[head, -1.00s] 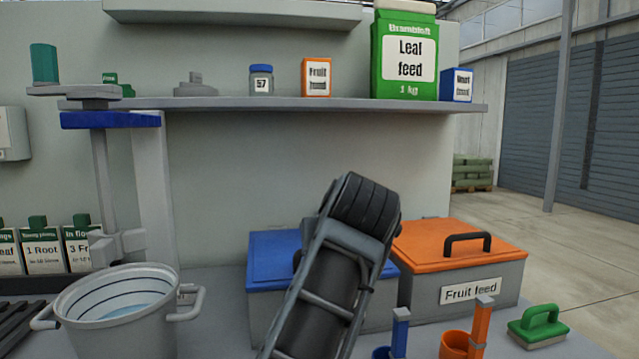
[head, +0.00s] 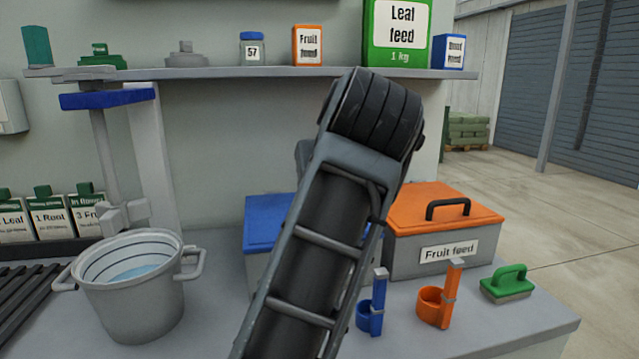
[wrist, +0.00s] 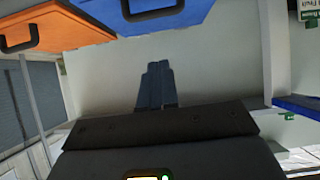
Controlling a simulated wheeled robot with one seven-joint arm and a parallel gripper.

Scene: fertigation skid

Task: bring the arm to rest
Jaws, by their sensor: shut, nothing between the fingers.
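My gripper (wrist: 157,86) shows in the wrist view with its two grey fingers together and nothing between them. It points toward the plain grey back panel (wrist: 215,75), clear of any object. In the head view my dark arm stands up in the middle, in front of the bench, and hides the gripper. The wrist view is upside down: the blue lid (wrist: 190,14) and the orange lid (wrist: 65,25) are along its top.
The shelf (head: 200,75) with bottles and boxes runs behind the arm's top. On the bench are a grey bucket (head: 135,305), a blue-lidded bin (head: 265,222), an orange-lidded bin (head: 415,207), blue (head: 378,305) and orange (head: 447,300) cup holders and a green-handled brush (head: 508,283).

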